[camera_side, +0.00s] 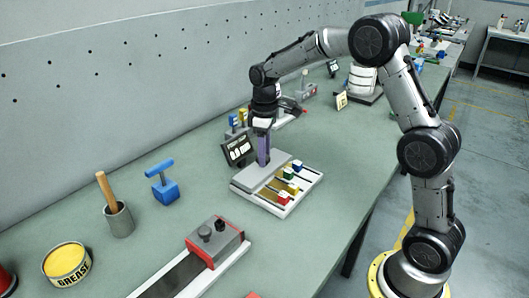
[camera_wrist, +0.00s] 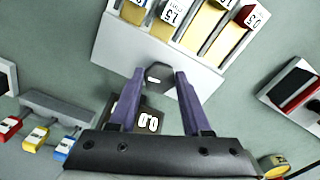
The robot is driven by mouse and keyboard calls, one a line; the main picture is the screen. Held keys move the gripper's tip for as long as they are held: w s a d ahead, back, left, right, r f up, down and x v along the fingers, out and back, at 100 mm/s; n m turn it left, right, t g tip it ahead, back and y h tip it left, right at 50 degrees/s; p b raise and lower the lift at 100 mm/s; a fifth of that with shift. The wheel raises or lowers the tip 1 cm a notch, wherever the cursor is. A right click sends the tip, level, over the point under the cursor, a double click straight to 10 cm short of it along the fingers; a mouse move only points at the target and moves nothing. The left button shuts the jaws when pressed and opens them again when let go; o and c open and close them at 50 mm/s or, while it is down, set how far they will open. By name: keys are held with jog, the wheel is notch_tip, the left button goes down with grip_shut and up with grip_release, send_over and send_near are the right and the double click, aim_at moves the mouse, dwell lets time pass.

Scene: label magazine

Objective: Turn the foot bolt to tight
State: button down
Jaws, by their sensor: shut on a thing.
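The label magazine (camera_side: 262,182) is a pale tray on the green bench, with coloured blocks in its slots. It also shows at the top of the wrist view (camera_wrist: 125,45). My gripper (camera_wrist: 160,76) points down at the magazine's back edge, its purple fingers on either side of a dark block-like head (camera_wrist: 158,77). This appears to be the foot bolt, and the fingers are shut on it. In the side view my gripper (camera_side: 264,162) hides the bolt. A dark display (camera_side: 239,151) stands just behind; its digits look like 0.0 in the wrist view (camera_wrist: 148,122).
A grey rack with red, yellow and blue tags (camera_wrist: 38,136) stands near the display. A blue T-handled block (camera_side: 164,188), a cup with a wooden handle (camera_side: 118,218), a grease tin (camera_side: 66,263) and a red-ended device (camera_side: 215,243) stand nearer the camera. Bare bench lies between them.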

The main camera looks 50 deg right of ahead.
jog(key=m, duration=0.4)
jog(key=shift+a+m, duration=0.1)
jog(key=shift+m, duration=0.2)
jog(key=m, duration=0.4)
jog(key=shift+a+r+m, duration=0.1)
jog(key=shift+m, duration=0.2)
jog(key=m, duration=0.4)
jog(key=shift+m, duration=0.3)
jog(key=shift+w+a+m, duration=0.1)
jog(key=shift+w+m, duration=0.05)
jog(key=shift+m, duration=1.75)
jog(key=shift+c, duration=1.8)
grip_release()
